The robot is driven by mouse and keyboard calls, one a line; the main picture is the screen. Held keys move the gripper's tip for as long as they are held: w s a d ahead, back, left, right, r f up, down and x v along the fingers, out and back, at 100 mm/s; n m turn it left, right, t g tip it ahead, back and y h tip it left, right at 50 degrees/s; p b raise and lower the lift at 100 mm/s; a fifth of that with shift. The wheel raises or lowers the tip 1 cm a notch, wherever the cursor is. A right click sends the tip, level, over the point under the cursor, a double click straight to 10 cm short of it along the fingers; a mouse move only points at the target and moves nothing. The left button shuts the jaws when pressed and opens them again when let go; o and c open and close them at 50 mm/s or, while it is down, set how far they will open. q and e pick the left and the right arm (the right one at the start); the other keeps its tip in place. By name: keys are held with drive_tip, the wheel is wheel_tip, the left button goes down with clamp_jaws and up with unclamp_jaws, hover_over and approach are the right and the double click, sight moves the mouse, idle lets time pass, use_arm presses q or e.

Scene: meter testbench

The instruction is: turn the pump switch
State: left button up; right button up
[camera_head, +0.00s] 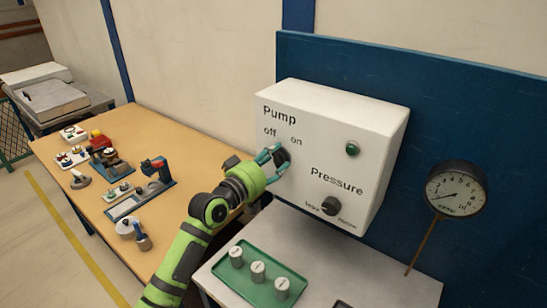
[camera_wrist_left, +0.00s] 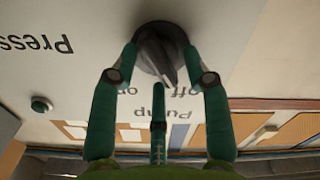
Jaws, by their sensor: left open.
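The pump switch (camera_head: 283,157) is a dark round knob on the front of a white control box (camera_head: 375,125), under the words "Pump", "off" and "on". My left gripper (camera_head: 271,157) is at the switch and partly covers it in the head view. In the left wrist view, which is upside down, the switch (camera_wrist_left: 160,50) has a raised pointer ridge. The green fingers of my left gripper (camera_wrist_left: 161,58) are spread, with one on either side of the knob. I cannot tell whether they touch it. My right gripper is not in view.
A pressure knob (camera_head: 330,206) and a green lamp (camera_head: 352,149) are on the same box. A round gauge (camera_head: 457,189) stands at the right. A green tray (camera_head: 244,282) with weights is below. A wooden table (camera_head: 180,130) with tools is at the left.

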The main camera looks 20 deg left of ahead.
use_arm(q)
clamp_jaws()
drive_tip(key=shift+m, duration=0.4)
drive_tip(key=shift+m+b, duration=0.3)
drive_tip(key=shift+m, duration=0.3)
drive_tip(key=m, duration=0.3)
drive_tip(key=shift+s+d+f, duration=0.1)
drive_tip(key=shift+d, duration=0.1)
drive_tip(key=m, duration=0.3)
drive_tip(key=shift+d+m, duration=0.1)
drive_tip(key=shift+m, duration=0.3)
drive_tip(key=shift+f+m, duration=0.1)
drive_tip(key=shift+m, duration=1.4)
